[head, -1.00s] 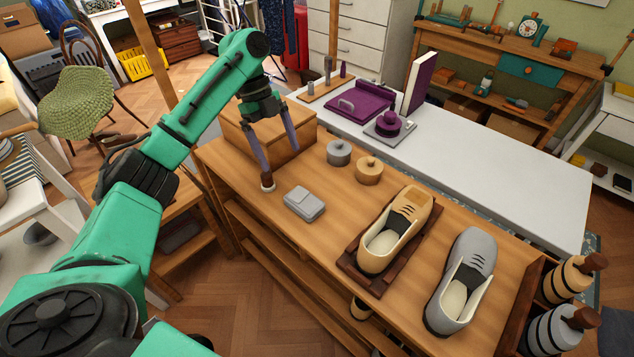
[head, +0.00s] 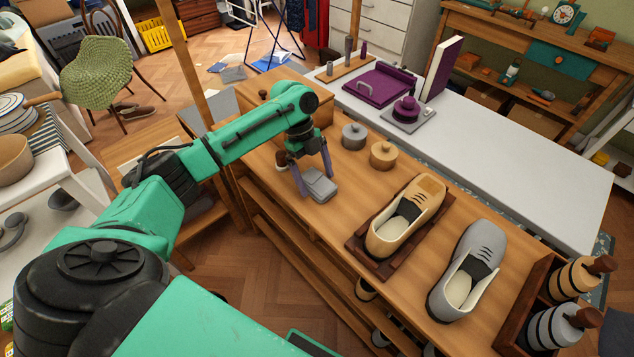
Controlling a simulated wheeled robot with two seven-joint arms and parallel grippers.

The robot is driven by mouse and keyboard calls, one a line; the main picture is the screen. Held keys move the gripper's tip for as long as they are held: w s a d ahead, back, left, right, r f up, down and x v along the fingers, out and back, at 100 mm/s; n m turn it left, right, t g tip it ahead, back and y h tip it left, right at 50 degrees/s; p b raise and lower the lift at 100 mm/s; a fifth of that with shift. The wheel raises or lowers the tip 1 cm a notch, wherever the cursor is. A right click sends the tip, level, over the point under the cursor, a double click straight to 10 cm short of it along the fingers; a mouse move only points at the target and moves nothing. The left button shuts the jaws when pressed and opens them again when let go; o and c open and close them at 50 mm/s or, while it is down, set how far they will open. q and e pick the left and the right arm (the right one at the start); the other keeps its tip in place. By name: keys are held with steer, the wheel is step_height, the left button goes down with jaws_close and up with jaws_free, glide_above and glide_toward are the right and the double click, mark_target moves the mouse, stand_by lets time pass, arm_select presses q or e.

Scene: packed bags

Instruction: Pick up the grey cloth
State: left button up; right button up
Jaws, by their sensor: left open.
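The grey cloth (head: 320,186), a small folded pad, lies on the wooden bench near its front left edge. My left gripper (head: 316,181) is above it, pointing down, with its two fingers apart. One finger comes down at the cloth's left side and the other at its far right side. I cannot tell whether either finger touches the cloth. The cloth lies flat, and its far edge is partly hidden by the gripper. My right gripper is not in view.
A small brown-and-white item (head: 281,160) stands just behind the gripper. A grey round pot (head: 354,137) and a tan one (head: 383,155) stand to the right. A tan shoe (head: 405,220) on a brown tray and a grey shoe (head: 468,270) are further right.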

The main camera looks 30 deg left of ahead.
arm_select(q)
steer(key=shift+f, duration=0.2)
stand_by(0.6)
steer(key=c, duration=1.2)
steer(key=shift+c, duration=0.2)
steer(key=shift+r, duration=0.25)
step_height(320, 180, up, 13)
step_height(320, 180, up, 7)
steer(key=p, duration=0.1)
glide_above(316, 179)
steer(key=shift+s, duration=0.15)
